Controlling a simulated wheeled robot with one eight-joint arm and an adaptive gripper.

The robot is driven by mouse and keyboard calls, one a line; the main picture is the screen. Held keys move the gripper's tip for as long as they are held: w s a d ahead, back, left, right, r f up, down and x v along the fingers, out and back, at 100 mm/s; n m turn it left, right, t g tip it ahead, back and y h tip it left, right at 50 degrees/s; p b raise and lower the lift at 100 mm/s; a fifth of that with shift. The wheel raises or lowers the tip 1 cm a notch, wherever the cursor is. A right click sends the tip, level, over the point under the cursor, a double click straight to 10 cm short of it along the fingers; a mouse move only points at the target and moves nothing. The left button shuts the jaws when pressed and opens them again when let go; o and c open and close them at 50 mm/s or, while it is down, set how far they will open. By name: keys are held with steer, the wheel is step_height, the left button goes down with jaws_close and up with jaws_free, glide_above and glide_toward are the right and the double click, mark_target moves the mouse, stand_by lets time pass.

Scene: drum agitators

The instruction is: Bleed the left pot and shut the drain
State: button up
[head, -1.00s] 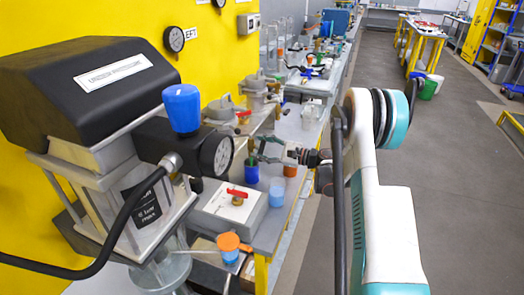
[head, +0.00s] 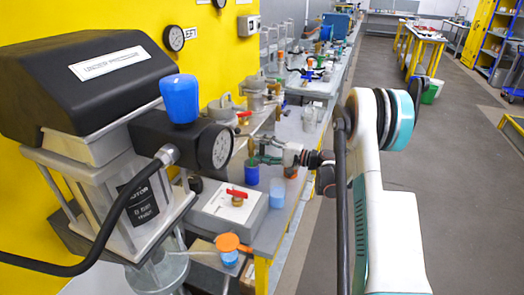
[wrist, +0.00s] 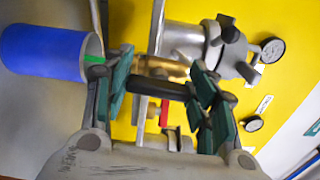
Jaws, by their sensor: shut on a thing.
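My gripper (wrist: 160,88) has a dark rod (wrist: 155,88) between its green fingers, in front of a brass piece (wrist: 165,67). In the head view, my gripper (head: 262,153) is just above the blue cup (head: 252,174). The cup also shows in the wrist view (wrist: 42,52), with a green bit at its mouth. Lidded metal pots (head: 222,108) stand by the yellow wall; one shows in the wrist view (wrist: 195,45). A gauge (head: 173,38) hangs by a partly cut LEFT label. A red handle (head: 243,114) is near the pots. I cannot tell which part is the drain.
A black-topped machine (head: 85,75) marked UNDER PRESSURE, with a blue knob (head: 179,98) and a hose, fills the left. A grey box with a red lever (head: 237,194) and a light blue cup (head: 277,193) stand near the bench edge. Open floor (head: 460,200) lies right.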

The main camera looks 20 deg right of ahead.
steer(key=shift+n, duration=0.5)
steer(key=o, duration=1.1)
steer(key=shift+c, duration=0.2)
steer(key=v, duration=1.2)
steer(key=shift+a, duration=0.1)
